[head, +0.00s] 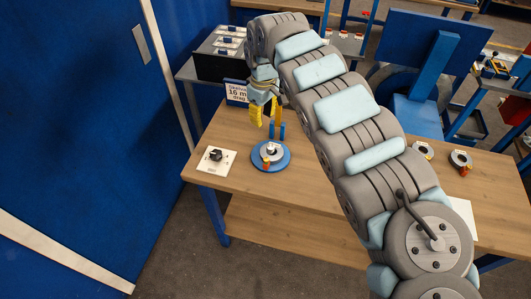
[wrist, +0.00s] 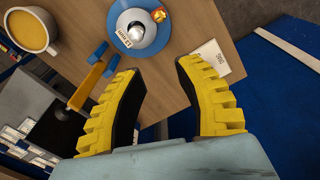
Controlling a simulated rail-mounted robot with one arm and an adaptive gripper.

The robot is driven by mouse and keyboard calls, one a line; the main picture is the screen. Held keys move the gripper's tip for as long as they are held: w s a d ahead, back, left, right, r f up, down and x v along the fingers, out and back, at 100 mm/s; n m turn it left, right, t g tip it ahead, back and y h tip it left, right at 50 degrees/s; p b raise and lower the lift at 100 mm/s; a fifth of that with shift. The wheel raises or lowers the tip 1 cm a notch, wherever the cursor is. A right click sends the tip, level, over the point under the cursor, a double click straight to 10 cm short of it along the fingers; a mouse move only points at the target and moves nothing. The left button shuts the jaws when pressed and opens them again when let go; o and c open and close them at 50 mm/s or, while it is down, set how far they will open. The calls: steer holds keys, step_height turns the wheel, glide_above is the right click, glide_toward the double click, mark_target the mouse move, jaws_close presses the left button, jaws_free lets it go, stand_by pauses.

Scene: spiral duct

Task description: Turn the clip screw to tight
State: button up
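A metal clip (head: 271,151) stands on a round blue base on the wooden table. Its small brass-and-orange screw (head: 267,165) faces the front. In the wrist view the clip (wrist: 136,28), marked "12 mm", is near the top, with the screw (wrist: 159,15) at its upper right. My gripper (head: 265,112) has yellow fingers and is above and behind the clip in the head view. In the wrist view my gripper (wrist: 160,70) is open and empty, its fingers wide apart and clear of the screw. Whether the screw is loose or tight cannot be told.
A white plate with a black knob (head: 216,155) lies left of the base. A sign (head: 236,92) stands behind. Other clips (head: 460,159) are right of my arm.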

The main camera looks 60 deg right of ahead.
mark_target(266, 159)
steer(key=shift+n, duration=0.4)
steer(key=f, duration=0.6)
steer(key=s+f, duration=0.1)
steer(key=f, duration=0.5)
steer(key=a+f+b, duration=0.1)
steer(key=f, duration=0.5)
steer(key=shift+s+f, duration=0.25)
steer(key=shift+s, duration=0.05)
jaws_close()
